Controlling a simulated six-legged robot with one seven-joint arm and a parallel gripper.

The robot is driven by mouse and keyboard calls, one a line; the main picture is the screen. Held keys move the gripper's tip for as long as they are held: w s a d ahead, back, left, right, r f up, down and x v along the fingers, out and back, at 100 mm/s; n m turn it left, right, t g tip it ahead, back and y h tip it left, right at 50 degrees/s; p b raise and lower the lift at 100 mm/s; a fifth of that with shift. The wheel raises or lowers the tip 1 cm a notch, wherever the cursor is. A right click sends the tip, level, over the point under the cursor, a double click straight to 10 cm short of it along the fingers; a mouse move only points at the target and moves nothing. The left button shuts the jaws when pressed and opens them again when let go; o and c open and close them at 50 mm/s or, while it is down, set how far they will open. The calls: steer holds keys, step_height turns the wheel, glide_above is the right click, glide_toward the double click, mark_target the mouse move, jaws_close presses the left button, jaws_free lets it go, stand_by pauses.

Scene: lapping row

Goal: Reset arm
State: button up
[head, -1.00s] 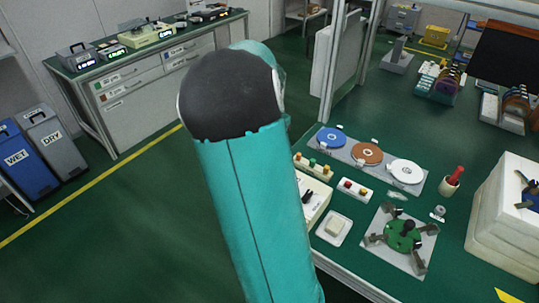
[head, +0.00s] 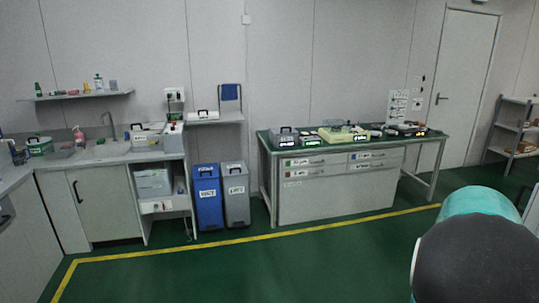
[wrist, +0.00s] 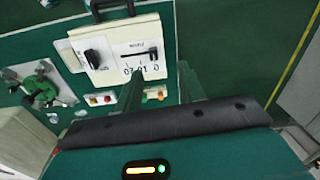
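My arm shows in the head view as a teal link with a rounded black joint (head: 480,255) at the lower right. My gripper is outside that view. In the wrist view my gripper (wrist: 162,78) has two dark green fingers standing apart, with nothing held between them. Beyond them is a white control box (wrist: 127,52) with a black knob, a slider scale and a dark handle. I cannot tell how far the fingers are from it.
A green fixture (wrist: 40,88) and small button strips (wrist: 100,99) lie near the box. In the head view, a cabinet bench (head: 340,190) with instruments stands at the wall. Blue (head: 208,197) and grey (head: 236,194) bins stand left of it. Green floor in front is clear.

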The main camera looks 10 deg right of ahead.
steer(key=s+a+r+n+t, duration=0.1)
steer(key=a+r+n, duration=0.3)
steer(key=a, duration=0.6)
steer(key=s+a+r+n+t, duration=0.2)
steer(key=a+r+n, duration=0.15)
steer(key=a, duration=0.65)
steer(key=s+a+r+n+t, duration=0.1)
steer(key=s+a+n+t, duration=0.1)
steer(key=s+a+n, duration=0.6)
steer(key=a, duration=0.4)
steer(key=shift+s, duration=0.15)
